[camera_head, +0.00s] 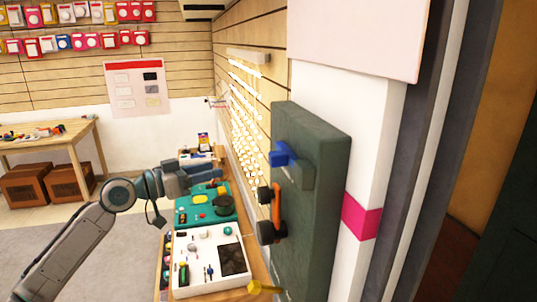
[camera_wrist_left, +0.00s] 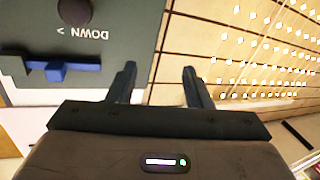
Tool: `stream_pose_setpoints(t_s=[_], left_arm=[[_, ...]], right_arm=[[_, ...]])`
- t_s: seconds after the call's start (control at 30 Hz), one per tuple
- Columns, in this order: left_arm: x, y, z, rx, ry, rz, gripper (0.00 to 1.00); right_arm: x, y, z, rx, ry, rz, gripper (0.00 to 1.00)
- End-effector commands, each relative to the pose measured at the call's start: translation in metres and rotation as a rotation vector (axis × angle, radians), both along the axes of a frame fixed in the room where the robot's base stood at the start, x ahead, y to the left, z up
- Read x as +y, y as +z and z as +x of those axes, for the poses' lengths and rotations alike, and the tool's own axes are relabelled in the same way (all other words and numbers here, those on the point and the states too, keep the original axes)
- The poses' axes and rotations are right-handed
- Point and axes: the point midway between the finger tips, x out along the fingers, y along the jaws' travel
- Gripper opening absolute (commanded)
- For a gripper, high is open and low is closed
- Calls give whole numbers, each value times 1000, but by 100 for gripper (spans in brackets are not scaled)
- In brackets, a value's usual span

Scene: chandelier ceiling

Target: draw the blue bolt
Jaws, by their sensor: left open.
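The blue bolt (camera_head: 283,154) sticks out from the upper part of a dark grey-green panel (camera_head: 320,135) fixed to the wall. In the left wrist view the blue bolt (camera_wrist_left: 62,69) lies at the left, on the panel (camera_wrist_left: 125,30), near the lettering "DOWN". My left gripper (camera_head: 187,178) is left of the panel in the head view, apart from the bolt. Its two fingers (camera_wrist_left: 160,82) are spread and empty in the left wrist view. The bolt is to the left of both fingers there. My right gripper is not in view.
Below the bolt, an orange bar with dark round ends (camera_head: 276,214) juts from the panel, and a yellow part (camera_head: 263,287) shows lower down. A white board (camera_head: 212,283) and a teal board (camera_head: 188,217) lie beneath my left arm. A wooden table (camera_head: 50,145) stands far left.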

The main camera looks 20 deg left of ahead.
Motion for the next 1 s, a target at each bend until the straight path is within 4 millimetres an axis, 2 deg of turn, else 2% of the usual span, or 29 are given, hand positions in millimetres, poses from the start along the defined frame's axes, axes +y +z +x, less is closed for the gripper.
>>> stream_pose_setpoints(t_s=[0.03,0.1,0.2,0.3,0.43,1.0], left_arm=[[-22,31,-25,-42,-77,28,45],[-46,57,-55,-73,-165,53,45],[-68,77,-87,-97,-252,82,45],[-79,85,-101,-106,-293,95,45],[-84,87,-102,-107,-304,94,45],[-119,88,-77,-106,-300,90,45]], right_arm=[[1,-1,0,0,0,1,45],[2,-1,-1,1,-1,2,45],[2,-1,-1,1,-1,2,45],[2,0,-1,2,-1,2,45],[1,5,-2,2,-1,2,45],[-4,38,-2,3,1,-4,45]])
